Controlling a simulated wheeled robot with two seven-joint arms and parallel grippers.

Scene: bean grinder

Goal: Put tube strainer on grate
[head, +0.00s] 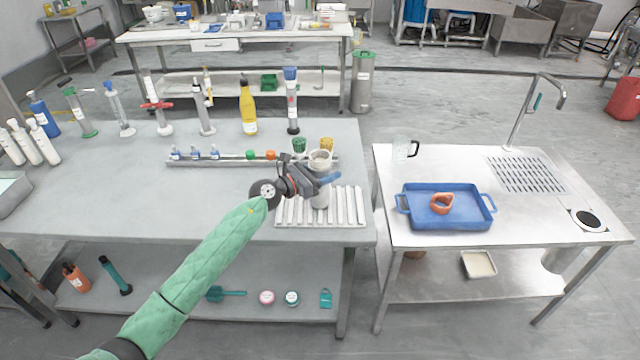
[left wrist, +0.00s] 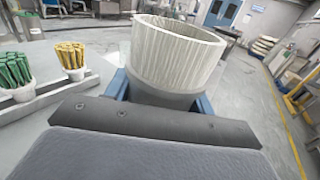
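The tube strainer (head: 320,160) is a pale, ribbed, open-topped cylinder with a grey lower part. It stands upright over the grate (head: 346,207), a white slatted rack at the table's front right edge. I cannot tell whether its base touches the slats. My left gripper (head: 329,179) reaches it from the left, with blue fingers on both sides of its grey part, and appears shut on it. In the left wrist view the strainer (left wrist: 178,55) rises between the blue fingers (left wrist: 160,100); its lower end is hidden. My right gripper is not in view.
Cups with green (head: 299,146) and yellow (head: 327,144) pieces stand just behind the strainer. A rack (head: 215,162) with small bottles lies to the left. Tall tubes and a yellow bottle (head: 248,108) line the back. A blue tray (head: 470,219) is on the right table.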

